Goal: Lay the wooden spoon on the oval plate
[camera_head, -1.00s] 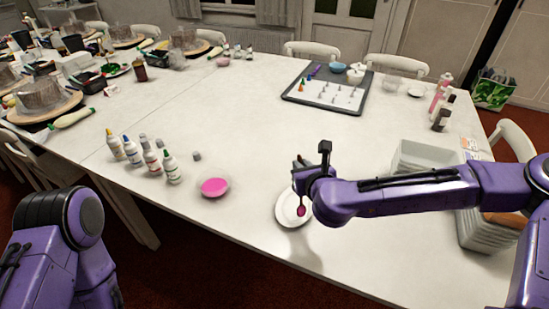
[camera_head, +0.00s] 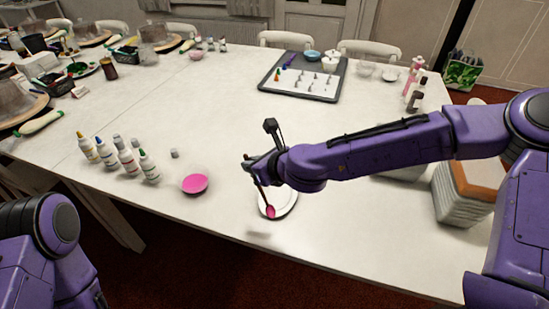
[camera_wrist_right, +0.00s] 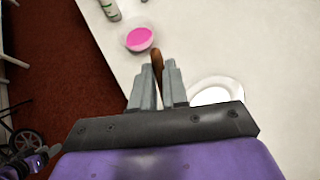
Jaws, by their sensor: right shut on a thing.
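The wooden spoon (camera_head: 262,196) is held by its handle in my right gripper (camera_head: 250,161), its pink-coated bowl hanging down over the white oval plate (camera_head: 289,202). I cannot tell whether the spoon's bowl touches the plate. In the right wrist view, the jaws (camera_wrist_right: 158,85) are shut on the brown handle (camera_wrist_right: 156,62), and part of the plate (camera_wrist_right: 216,88) shows to the right of them.
A bowl of pink icing (camera_head: 194,183) stands left of the plate. Several bottles (camera_head: 149,167) stand further left. A dark tray with small nozzles (camera_head: 303,76) lies at the back. A stack of pale containers (camera_head: 462,192) is at the right. The table in front of the plate is clear.

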